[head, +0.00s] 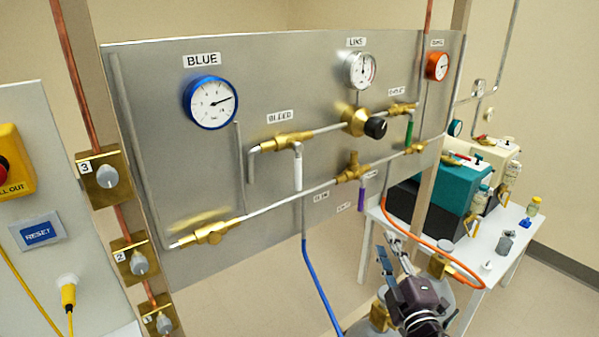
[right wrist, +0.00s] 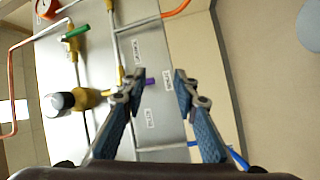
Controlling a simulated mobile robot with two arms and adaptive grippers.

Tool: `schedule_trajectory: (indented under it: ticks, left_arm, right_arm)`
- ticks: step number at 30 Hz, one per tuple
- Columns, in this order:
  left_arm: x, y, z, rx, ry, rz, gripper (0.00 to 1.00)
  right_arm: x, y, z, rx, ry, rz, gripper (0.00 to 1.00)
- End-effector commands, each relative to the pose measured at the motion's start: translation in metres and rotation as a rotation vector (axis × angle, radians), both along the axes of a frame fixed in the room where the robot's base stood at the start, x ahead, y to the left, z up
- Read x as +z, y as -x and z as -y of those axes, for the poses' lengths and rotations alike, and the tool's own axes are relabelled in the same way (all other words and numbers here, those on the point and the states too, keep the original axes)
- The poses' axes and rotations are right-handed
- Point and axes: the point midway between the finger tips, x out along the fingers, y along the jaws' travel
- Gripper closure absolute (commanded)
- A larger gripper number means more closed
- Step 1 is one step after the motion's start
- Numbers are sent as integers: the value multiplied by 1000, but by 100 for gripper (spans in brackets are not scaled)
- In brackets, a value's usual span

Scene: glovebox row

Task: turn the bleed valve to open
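The bleed valve (head: 284,141) is a brass body under the BLEED label on the steel panel. Its white lever handle (head: 298,173) hangs straight down. My right gripper (head: 390,246) is below and to the right of the valve, in front of the panel's lower right edge, apart from the handle. In the right wrist view its two blue-padded fingers (right wrist: 158,82) are spread, with nothing held; a purple handle (right wrist: 150,81) shows in the gap behind them. I cannot make out the bleed handle in the right wrist view. My left gripper is not in view.
The panel (head: 270,80) also carries a black regulator knob (head: 376,127), a green handle (head: 409,132) and a blue gauge (head: 210,102). A blue hose (head: 318,285) and an orange hose (head: 420,240) hang below. A white table (head: 490,245) with equipment stands at right.

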Motion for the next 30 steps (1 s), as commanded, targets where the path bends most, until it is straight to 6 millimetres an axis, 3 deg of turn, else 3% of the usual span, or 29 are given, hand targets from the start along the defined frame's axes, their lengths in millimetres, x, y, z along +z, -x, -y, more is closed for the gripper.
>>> schedule_trajectory:
  ticks: [1,6,9,12,16,21,26,30]
  left_arm:
    - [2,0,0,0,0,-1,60]
    - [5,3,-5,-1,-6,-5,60]
    - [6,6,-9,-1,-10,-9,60]
    - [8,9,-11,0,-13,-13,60]
    - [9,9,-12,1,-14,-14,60]
    - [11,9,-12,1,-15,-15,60]
    - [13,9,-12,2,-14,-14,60]
    - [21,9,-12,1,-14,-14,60]
  right_arm:
    - [37,-9,-8,41,92,96,72]
    - [144,-16,-57,204,491,443,72]
    - [187,-7,-88,299,746,631,72]
    - [210,5,-115,391,1003,795,72]
    - [218,17,-134,503,1294,949,72]
    - [212,25,-138,611,1541,1051,72]
    - [207,27,-139,657,1632,1080,72]
    - [209,22,-153,664,1636,1084,72]
